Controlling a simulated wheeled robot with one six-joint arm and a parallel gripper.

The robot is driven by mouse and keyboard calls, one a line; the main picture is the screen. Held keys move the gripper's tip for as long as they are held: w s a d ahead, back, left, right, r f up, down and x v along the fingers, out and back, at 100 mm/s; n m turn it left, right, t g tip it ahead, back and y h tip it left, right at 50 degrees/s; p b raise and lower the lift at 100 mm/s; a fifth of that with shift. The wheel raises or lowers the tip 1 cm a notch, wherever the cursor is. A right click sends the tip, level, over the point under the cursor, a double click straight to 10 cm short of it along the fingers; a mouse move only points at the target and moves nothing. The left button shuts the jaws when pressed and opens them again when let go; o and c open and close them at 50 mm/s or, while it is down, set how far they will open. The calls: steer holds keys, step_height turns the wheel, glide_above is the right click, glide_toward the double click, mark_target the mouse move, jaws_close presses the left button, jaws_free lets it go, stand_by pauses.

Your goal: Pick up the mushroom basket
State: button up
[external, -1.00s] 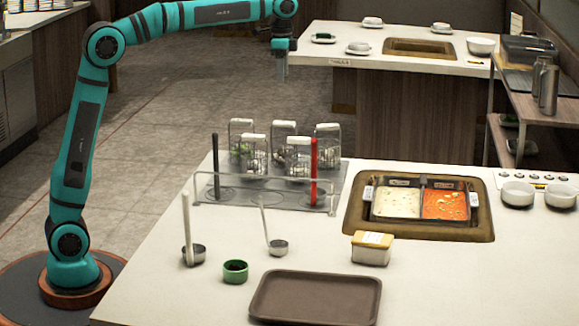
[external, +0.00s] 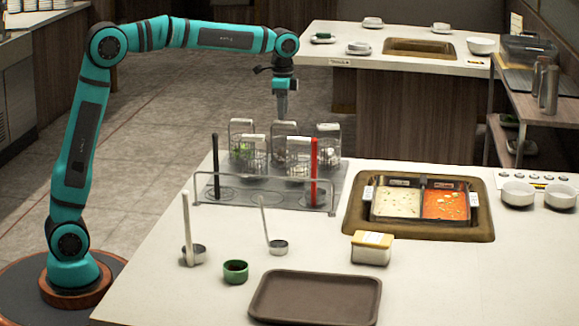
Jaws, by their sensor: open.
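Several wire baskets with white handles stand in a grey rack (external: 335,190) on the counter. The back middle basket (external: 280,150) is partly hidden by the front ones and holds pale pieces; I cannot tell for sure which basket holds the mushrooms. Other baskets are the back left (external: 236,138), back right (external: 329,145), front left (external: 254,160) and front right (external: 298,165). My gripper (external: 282,114) is open and empty, pointing down just above the handle of the back middle basket. I cannot tell whether it touches that handle.
A black-handled tool (external: 215,165) and a red-handled tool (external: 314,165) stand upright at the rack. Two ladles (external: 188,235), a green cup (external: 235,271), a brown tray (external: 315,297) and a lidded box (external: 372,248) are in front. A two-part soup well (external: 420,203) is at right.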

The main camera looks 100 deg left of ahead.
mark_target(283, 122)
steer(key=shift+f, duration=2.65)
steer(key=shift+c, duration=0.5)
jaws_close()
